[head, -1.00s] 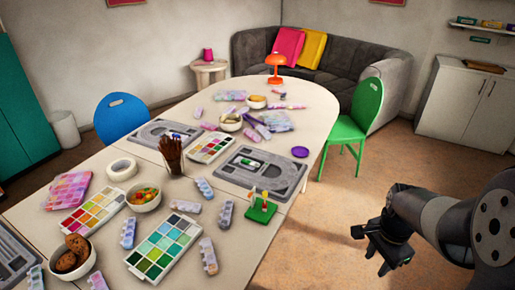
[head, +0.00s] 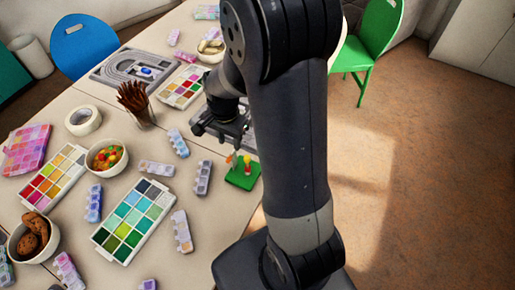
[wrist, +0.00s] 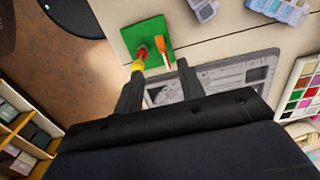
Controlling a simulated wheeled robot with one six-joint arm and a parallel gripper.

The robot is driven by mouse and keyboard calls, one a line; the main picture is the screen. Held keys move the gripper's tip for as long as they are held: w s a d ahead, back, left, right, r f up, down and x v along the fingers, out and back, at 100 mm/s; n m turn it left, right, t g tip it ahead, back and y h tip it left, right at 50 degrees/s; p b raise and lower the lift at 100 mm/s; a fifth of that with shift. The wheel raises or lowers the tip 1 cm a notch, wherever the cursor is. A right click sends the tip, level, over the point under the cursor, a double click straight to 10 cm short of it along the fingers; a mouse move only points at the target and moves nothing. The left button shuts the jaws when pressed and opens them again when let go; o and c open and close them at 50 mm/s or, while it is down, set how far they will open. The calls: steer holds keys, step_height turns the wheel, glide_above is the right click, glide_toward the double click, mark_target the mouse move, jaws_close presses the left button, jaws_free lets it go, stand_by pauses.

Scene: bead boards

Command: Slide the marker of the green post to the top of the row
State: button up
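A green square stand (head: 242,178) sits on the table near its right edge, just below my gripper in the head view. It also shows in the wrist view (wrist: 153,28), bearing a yellow-and-red upright piece (wrist: 139,60) and an orange piece (wrist: 162,48). A grey bead board (wrist: 222,76) lies beside it, mostly hidden by my arm in the head view. I cannot make out a marker on it. My gripper (head: 238,150) is above the table by the stand. In the wrist view its fingers (wrist: 158,78) are apart, with nothing seen held between them.
Another grey board (head: 110,72) lies farther back. The floor right of the table is clear near the green chair (head: 368,45).

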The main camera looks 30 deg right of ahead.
mark_target(231, 156)
step_height(231, 156, down, 7)
steer(key=shift+w+a+r, duration=0.1)
steer(key=shift+w+a, duration=0.05)
steer(key=shift+c, duration=0.5)
jaws_close()
